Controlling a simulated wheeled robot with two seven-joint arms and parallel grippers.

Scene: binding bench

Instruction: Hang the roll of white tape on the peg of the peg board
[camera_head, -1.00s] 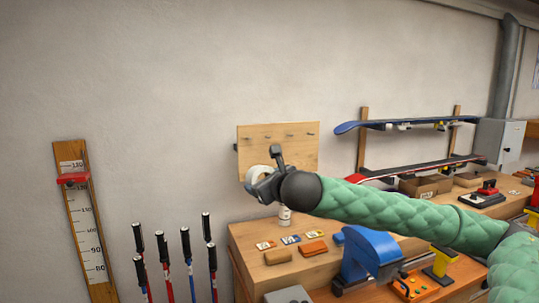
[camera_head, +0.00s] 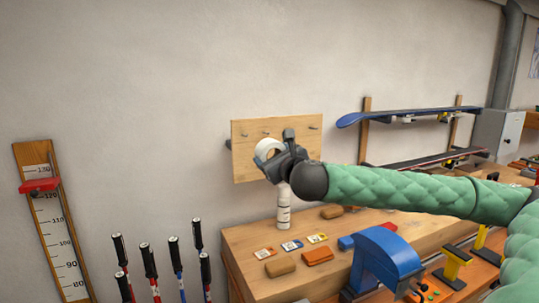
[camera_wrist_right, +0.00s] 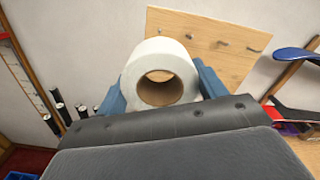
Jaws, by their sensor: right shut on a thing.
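The roll of white tape (camera_head: 267,149) is held in my right gripper (camera_head: 279,155), up in front of the wooden peg board (camera_head: 248,169). In the right wrist view the roll (camera_wrist_right: 160,52) sits between the two blue fingers, its brown core hole facing the camera. The peg board (camera_wrist_right: 212,28) is behind it, with several short pegs; one peg (camera_wrist_right: 222,43) shows to the right of the roll. In the head view a peg (camera_head: 314,127) shows at the board's right. Whether the roll touches any peg I cannot tell. My left gripper is not in view.
A white bottle (camera_head: 284,208) stands on the wooden bench (camera_head: 236,240) below the board. A blue clamp-like tool (camera_head: 384,259) stands at the bench front.

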